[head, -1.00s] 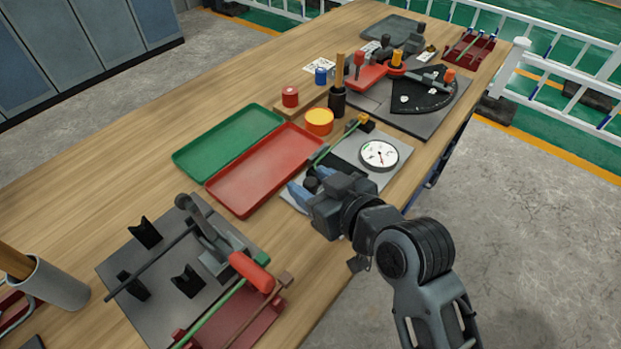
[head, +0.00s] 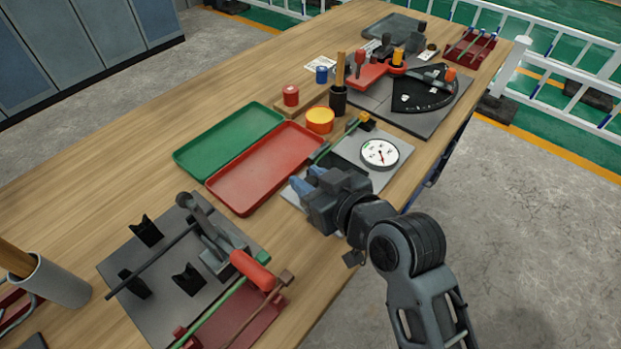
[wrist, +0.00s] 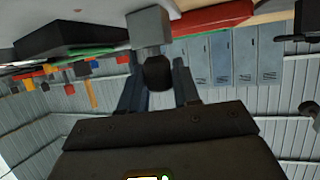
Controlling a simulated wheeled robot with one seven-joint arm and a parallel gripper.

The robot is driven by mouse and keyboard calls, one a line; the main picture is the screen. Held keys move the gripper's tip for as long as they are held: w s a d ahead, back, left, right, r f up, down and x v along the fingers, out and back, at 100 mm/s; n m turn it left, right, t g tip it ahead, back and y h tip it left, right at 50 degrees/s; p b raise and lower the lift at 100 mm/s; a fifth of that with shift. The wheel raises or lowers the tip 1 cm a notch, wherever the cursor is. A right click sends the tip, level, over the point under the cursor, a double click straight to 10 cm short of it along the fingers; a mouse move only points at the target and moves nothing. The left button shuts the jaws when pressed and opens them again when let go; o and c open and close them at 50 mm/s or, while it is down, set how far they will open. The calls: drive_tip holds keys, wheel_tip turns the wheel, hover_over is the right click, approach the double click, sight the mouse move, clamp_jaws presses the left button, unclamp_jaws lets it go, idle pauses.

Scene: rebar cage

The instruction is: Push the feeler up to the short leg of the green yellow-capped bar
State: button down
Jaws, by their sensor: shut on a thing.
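The green bar (head: 341,137) lies across the grey gauge plate (head: 352,152), with its yellow cap (head: 364,117) at the far end by a black block. Its near end and short leg are hidden by my gripper. My gripper (head: 306,183) is low over the plate's near left corner. In the wrist view its two fingers (wrist: 158,88) are closed on a dark round knob (wrist: 158,73), with a grey block (wrist: 150,27) just beyond; I take these as the feeler. The green bar (wrist: 90,53) passes close to that block. Any gap there is unclear.
A white dial (head: 380,153) sits on the plate right of the bar. A red tray (head: 266,170) and a green tray (head: 228,142) lie to the left. A bending fixture with a red handle (head: 251,271) stands at the near left. The table's right edge is close.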

drive_tip(key=shift+w+d+b, duration=0.35)
drive_tip(key=shift+w+d, duration=0.3)
drive_tip(key=shift+w, duration=0.25)
drive_tip(key=c, duration=0.9)
unclamp_jaws()
drive_tip(key=shift+s, duration=0.1)
drive_tip(key=shift+b+v, duration=0.4)
drive_tip(key=shift+v, duration=3.45)
